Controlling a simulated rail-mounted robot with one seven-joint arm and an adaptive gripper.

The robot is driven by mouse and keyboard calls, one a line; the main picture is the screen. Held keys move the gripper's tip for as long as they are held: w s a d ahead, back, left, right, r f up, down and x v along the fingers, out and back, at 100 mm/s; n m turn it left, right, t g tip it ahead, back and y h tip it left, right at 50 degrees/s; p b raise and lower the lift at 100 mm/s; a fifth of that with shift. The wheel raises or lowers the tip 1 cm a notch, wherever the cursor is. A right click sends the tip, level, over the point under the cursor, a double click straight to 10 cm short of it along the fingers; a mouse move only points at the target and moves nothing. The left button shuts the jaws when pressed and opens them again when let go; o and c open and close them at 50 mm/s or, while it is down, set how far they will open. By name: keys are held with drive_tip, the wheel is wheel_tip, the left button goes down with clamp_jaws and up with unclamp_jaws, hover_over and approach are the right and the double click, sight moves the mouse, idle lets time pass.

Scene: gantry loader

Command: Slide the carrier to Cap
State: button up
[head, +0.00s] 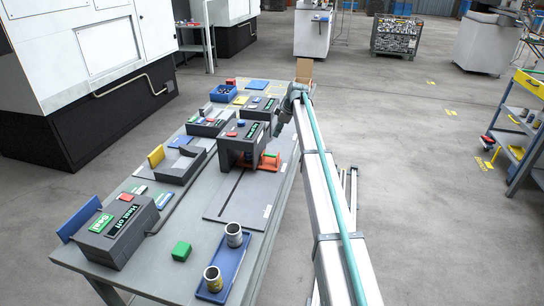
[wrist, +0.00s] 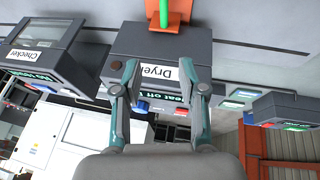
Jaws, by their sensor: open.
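The orange carrier (head: 270,161) sits on the grey slotted board, against the right side of a grey station box (head: 238,150). In the wrist view the carrier (wrist: 180,22) is at the top with a green upright part, beside a box labelled Dryer (wrist: 155,45). My gripper (wrist: 167,80) is open, its two fingers apart with nothing between them; the carrier lies beyond the fingertips. In the head view my gripper (head: 279,126) is small, just above and right of the carrier. I cannot read a Cap label in either view.
A box labelled Seal (head: 118,228) stands front left. A blue tray (head: 226,272) with two cups and a green block (head: 181,251) are at the front. A Checker box (wrist: 32,48) shows in the wrist view. A dark slot (head: 231,186) runs along the board, clear in front.

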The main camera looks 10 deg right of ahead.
drive_tip(key=b, duration=0.4)
approach(270, 155)
drive_tip(key=p+x, duration=0.3)
drive_tip(key=x, duration=0.5)
drive_tip(key=shift+w+a+f, duration=0.1)
drive_tip(key=shift+w+a, duration=0.05)
drive_tip(key=shift+w, duration=0.1)
clamp_jaws()
